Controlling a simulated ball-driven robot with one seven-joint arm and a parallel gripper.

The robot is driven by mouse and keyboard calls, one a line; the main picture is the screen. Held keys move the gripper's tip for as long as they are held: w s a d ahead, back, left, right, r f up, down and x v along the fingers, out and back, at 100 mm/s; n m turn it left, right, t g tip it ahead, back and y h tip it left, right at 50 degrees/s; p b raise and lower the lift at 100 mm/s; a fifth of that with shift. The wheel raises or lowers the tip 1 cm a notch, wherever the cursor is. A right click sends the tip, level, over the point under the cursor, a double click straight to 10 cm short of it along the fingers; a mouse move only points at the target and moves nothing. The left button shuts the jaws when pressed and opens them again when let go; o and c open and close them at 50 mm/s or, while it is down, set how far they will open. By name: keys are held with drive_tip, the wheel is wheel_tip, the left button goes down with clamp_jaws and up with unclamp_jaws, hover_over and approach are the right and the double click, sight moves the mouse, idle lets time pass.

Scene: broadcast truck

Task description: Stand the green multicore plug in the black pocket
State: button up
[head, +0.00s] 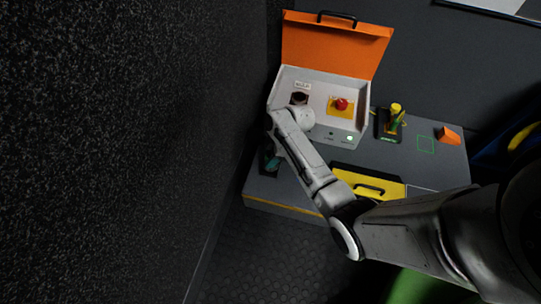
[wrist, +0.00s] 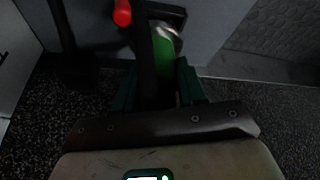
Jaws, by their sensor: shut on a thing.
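The green multicore plug (wrist: 163,55) shows in the wrist view as a green body with a pale metallic end. It lies between the teal fingers of my gripper (wrist: 158,88), which is shut on it. A black open-topped piece, apparently the black pocket (wrist: 178,11), is at the plug's far end. I cannot tell whether the plug is inside it or just over it. In the head view my gripper (head: 271,162) is low at the bench's left end, beside a dark piece, and the held plug is hidden there.
An open white box with an orange lid (head: 335,45) and a red button (head: 341,104) stands behind my arm. A black holder (head: 388,134) with yellow and green pieces, an orange block (head: 448,135) and a yellow case (head: 370,180) are right. A dark wall is close on the left.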

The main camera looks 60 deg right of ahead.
drive_tip(key=shift+f+b, duration=0.3)
drive_tip(key=shift+f, duration=0.15)
drive_tip(key=o, duration=1)
drive_tip(key=p+v, duration=0.6)
drive_tip(key=v, duration=0.4)
drive_tip(key=shift+s+r, duration=0.15)
drive_tip(key=shift+r, duration=0.2)
